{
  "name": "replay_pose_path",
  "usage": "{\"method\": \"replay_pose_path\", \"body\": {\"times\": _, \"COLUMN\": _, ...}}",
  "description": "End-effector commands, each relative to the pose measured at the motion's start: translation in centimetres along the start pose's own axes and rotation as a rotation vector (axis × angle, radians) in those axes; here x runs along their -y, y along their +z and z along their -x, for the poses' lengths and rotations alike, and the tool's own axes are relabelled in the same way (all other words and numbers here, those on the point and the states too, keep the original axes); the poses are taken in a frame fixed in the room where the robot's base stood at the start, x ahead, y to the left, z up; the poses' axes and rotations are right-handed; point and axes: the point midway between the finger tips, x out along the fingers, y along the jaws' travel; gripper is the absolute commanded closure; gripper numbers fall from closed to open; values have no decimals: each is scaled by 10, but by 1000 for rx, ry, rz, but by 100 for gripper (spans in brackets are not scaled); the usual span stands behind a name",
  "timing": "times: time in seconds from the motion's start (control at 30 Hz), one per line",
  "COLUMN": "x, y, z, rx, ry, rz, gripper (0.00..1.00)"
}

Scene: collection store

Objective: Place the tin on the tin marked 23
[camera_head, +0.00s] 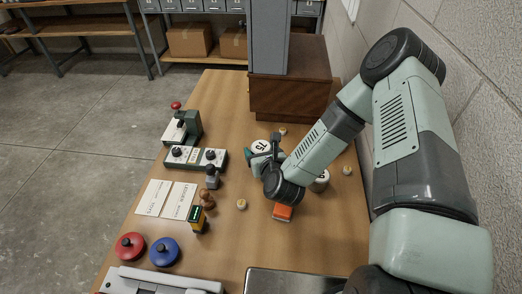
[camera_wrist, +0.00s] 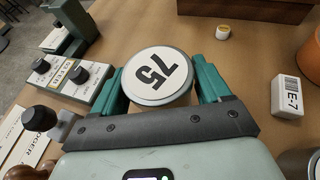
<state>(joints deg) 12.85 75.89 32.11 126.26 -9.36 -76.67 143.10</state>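A round tin with a white lid marked 75 (camera_wrist: 158,76) fills the space between the two green fingers of my gripper (camera_wrist: 156,84) in the wrist view. Both fingers lie against its sides with no clear gap. In the head view the tin marked 75 (camera_head: 261,146) shows at the tip of my gripper (camera_head: 263,158); I cannot tell whether it is off the table. A second white-lidded tin (camera_head: 322,177) stands to the right, partly hidden behind my wrist; its number is not readable. I see no readable 23.
An orange box (camera_head: 283,212) lies below my wrist. Small pots (camera_head: 241,204) are scattered about. A white block marked E-7 (camera_wrist: 289,98) is at the right. A switch box (camera_head: 196,157), stamps and cards stand left; a brown wooden box (camera_head: 290,95) stands behind.

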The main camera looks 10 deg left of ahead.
Motion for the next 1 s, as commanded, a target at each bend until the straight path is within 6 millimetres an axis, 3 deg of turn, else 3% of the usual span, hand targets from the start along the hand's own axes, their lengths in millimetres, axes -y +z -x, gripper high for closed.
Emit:
{"method": "replay_pose_path", "body": {"times": 0.13, "x": 0, "y": 0, "z": 0, "rx": 0, "ry": 0, "rz": 1, "gripper": 4}}
{"method": "replay_pose_path", "body": {"times": 0.47, "x": 0, "y": 4, "z": 3, "rx": 1, "ry": 1, "rz": 2, "gripper": 4}}
{"method": "replay_pose_path", "body": {"times": 0.8, "x": 0, "y": 3, "z": 49, "rx": -1, "ry": 1, "rz": 0, "gripper": 4}}
{"method": "replay_pose_path", "body": {"times": 1.0, "x": 0, "y": 3, "z": 57, "rx": 1, "ry": 1, "rz": 0, "gripper": 4}}
